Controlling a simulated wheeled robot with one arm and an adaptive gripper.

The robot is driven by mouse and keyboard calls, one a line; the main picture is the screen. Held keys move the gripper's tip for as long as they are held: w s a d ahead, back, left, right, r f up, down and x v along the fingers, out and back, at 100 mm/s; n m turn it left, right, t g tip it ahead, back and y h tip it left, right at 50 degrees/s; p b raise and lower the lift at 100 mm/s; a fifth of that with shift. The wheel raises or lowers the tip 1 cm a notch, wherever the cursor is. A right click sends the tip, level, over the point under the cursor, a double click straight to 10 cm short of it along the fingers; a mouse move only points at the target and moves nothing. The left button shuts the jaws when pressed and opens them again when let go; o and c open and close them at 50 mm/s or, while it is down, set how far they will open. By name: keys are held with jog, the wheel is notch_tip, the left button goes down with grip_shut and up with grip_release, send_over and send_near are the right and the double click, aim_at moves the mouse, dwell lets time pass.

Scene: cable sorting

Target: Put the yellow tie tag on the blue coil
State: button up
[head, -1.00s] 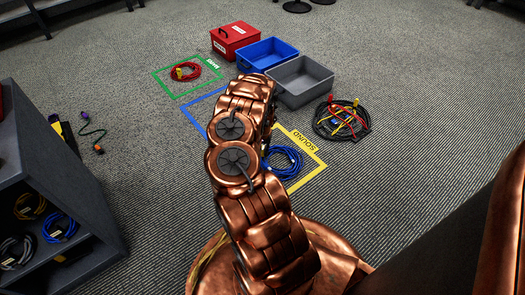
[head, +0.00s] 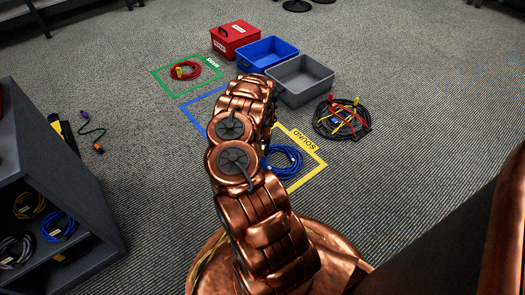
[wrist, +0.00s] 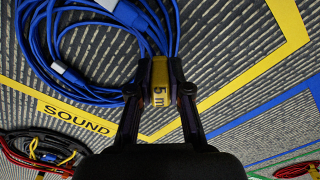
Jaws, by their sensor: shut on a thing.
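The blue coil (head: 289,153) lies on the carpet inside the yellow SOUND outline in the head view, partly hidden by my arm. In the wrist view its loops (wrist: 128,14) fill the upper left and top, with a pale plug end. My gripper (wrist: 160,72) is shut on the yellow tie tag (wrist: 159,98), marked "5 m", between its fingers. The tag is at the coil's near right edge, with blue strands just beyond the fingertips. I cannot tell whether the tag is around the strands or only beside them. My gripper is hidden behind my arm in the head view.
A black coil with red and yellow pieces (head: 342,119) lies right of the outline. A grey bin (head: 306,88), a blue bin (head: 268,60) and a red box (head: 233,43) stand behind. A red coil (head: 186,70) lies in the green outline. A shelf (head: 70,185) stands left.

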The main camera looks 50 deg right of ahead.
dwell(0.4)
jog(key=o, duration=0.8)
jog(key=shift+r, duration=5.95)
